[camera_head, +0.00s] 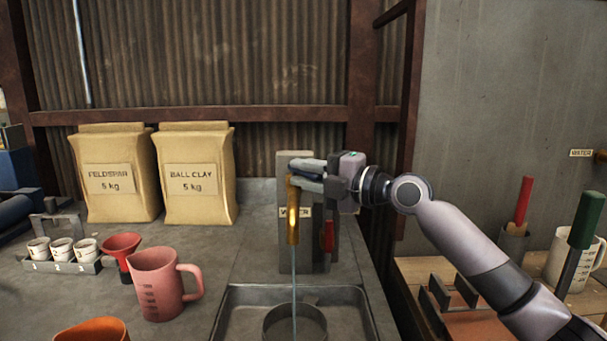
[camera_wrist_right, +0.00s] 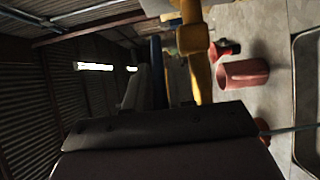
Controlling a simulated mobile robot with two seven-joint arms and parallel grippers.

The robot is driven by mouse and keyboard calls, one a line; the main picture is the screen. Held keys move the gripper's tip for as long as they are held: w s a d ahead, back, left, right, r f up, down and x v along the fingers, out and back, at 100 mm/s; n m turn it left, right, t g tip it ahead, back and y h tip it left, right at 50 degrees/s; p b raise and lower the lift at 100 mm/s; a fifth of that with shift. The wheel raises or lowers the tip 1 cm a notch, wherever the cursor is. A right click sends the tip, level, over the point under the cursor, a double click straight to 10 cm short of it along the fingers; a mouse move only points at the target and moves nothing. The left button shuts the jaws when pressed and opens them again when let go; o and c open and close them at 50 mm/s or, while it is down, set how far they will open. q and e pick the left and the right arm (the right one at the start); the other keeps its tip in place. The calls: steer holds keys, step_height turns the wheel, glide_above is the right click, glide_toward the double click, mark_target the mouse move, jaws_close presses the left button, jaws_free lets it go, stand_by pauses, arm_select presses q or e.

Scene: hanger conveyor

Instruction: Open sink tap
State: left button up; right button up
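The sink tap (camera_head: 293,215) has a brass spout in front of a grey post labelled "WATER" (camera_head: 322,225). A red lever (camera_head: 328,236) hangs at the post's right. A thin pale line, like a water stream, runs from the spout down to a round pot (camera_head: 295,325) in the sink (camera_head: 232,318). My right gripper (camera_head: 302,172) is at the top of the spout, reaching in from the right. Whether its fingers hold the tap is unclear. The brass tap also shows in the right wrist view (camera_wrist_right: 196,60). My left gripper is out of view.
A pink measuring jug (camera_head: 158,285), red funnel (camera_head: 120,243) and numbered cups (camera_head: 60,252) stand left of the sink. Feldspar (camera_head: 115,180) and ball clay (camera_head: 198,180) bags stand behind. A wooden bench (camera_head: 415,268) with tools is at the right.

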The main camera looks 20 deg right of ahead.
steer(key=b+v, duration=0.1)
steer(key=v, duration=0.5)
steer(key=shift+s+d+b, duration=0.3)
steer(key=shift+b, duration=0.05)
steer(key=shift+s, duration=0.1)
